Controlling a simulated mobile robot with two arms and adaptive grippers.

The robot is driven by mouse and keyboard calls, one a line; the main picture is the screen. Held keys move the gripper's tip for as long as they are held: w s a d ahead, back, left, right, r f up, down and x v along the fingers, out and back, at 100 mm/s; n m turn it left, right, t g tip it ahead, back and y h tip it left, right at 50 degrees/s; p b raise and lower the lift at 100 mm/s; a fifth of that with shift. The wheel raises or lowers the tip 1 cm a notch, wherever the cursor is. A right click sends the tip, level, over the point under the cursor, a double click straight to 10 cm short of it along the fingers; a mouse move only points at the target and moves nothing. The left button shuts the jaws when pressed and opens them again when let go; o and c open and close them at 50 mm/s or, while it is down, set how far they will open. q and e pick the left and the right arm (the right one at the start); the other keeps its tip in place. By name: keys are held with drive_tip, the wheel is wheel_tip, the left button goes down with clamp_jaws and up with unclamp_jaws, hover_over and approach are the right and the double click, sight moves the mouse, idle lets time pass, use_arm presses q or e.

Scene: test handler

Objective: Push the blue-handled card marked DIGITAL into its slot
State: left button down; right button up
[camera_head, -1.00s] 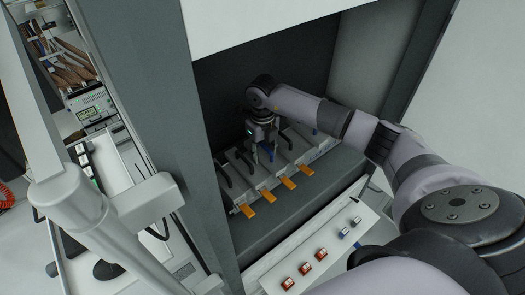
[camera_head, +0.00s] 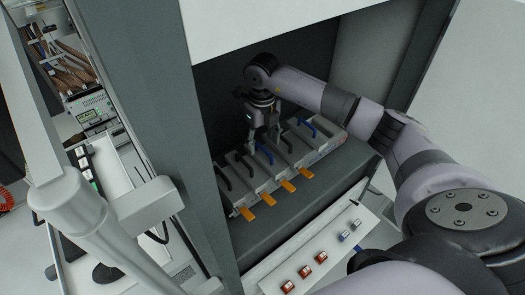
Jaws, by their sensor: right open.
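A row of light-grey cards (camera_head: 259,187) sits side by side in the dark bay, with orange tabs at the front. One blue handle (camera_head: 265,154) stands in the middle of the row. A second blue handle (camera_head: 308,128) is farther back to the right. No lettering can be read, so I cannot tell which card is marked DIGITAL. My right gripper (camera_head: 264,147) hangs fingers down over the middle of the row. It is open and empty, its fingers spread near the first blue handle; contact cannot be told. My left gripper is out of view.
Black handles (camera_head: 246,165) stand on neighbouring cards, close to my fingers. The cabinet's grey side post (camera_head: 150,100) rises left of the bay. A sloped white panel (camera_head: 330,240) with red and grey switches lies below the bay. A grey ledge runs before the cards.

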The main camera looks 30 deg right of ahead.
wheel_tip(320, 180, up, 6)
drive_tip(key=shift+f, duration=0.15)
idle(1.0)
